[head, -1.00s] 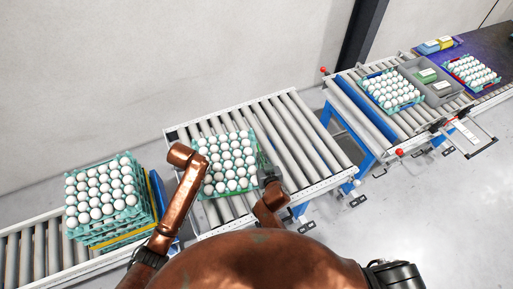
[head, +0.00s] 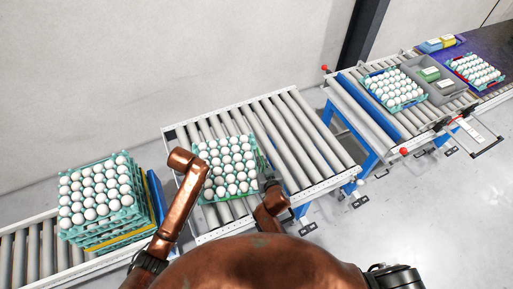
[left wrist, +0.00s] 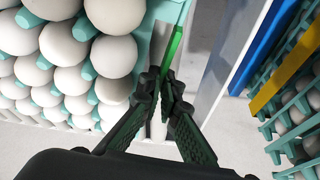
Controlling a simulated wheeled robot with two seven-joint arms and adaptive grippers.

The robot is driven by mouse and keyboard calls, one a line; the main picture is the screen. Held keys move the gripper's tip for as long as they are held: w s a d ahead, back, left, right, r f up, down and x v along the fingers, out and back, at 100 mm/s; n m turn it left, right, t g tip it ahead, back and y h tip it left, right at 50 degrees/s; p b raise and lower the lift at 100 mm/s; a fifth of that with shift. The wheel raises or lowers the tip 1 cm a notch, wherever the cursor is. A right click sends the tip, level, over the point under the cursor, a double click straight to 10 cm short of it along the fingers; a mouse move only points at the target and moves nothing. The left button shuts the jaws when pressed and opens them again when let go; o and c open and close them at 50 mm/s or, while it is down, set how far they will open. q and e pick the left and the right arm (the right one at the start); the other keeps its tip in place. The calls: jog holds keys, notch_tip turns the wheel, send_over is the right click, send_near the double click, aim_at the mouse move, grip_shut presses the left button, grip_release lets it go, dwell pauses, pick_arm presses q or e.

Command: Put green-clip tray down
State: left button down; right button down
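The green-clip tray (head: 243,194) is teal, full of white eggs, and is over the left end of the middle roller conveyor. A strip of green shows along its near edge. In the left wrist view, the green clip (left wrist: 174,48) runs up from my left fingertips. My left gripper (left wrist: 164,82) has its fingers drawn together on the tray's edge. In the head view, its fingers are hidden behind my arm. My right gripper (head: 266,176) is at the tray's right edge and appears closed on it. Whether the tray touches the rollers, I cannot tell.
A stack of egg trays (head: 98,232) with yellow and blue pieces stands on the left conveyor (head: 30,252). Bare rollers (head: 300,140) lie right of the held tray. Farther right are another egg tray (head: 420,98), a grey bin (head: 432,68) and a red-clip tray (head: 500,78).

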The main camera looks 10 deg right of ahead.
pick_arm(q)
jog(key=shift+f+b, duration=0.55)
jog(key=shift+f, duration=0.05)
pick_arm(e)
jog(key=shift+w+f, duration=0.1)
jog(key=shift+f, duration=0.45)
pick_arm(q)
jog(key=c, duration=2.6)
grip_release()
jog(key=shift+f, duration=0.15)
pick_arm(e)
jog(key=c, duration=2.6)
grip_release()
jog(key=shift+f, duration=0.25)
pick_arm(q)
jog(key=o, duration=0.3)
jog(key=shift+s, duration=0.1)
pick_arm(e)
jog(key=o, duration=0.3)
jog(key=shift+r, duration=0.15)
pick_arm(q)
jog(key=shift+o, duration=0.7)
pick_arm(e)
jog(key=shift+o, duration=0.7)
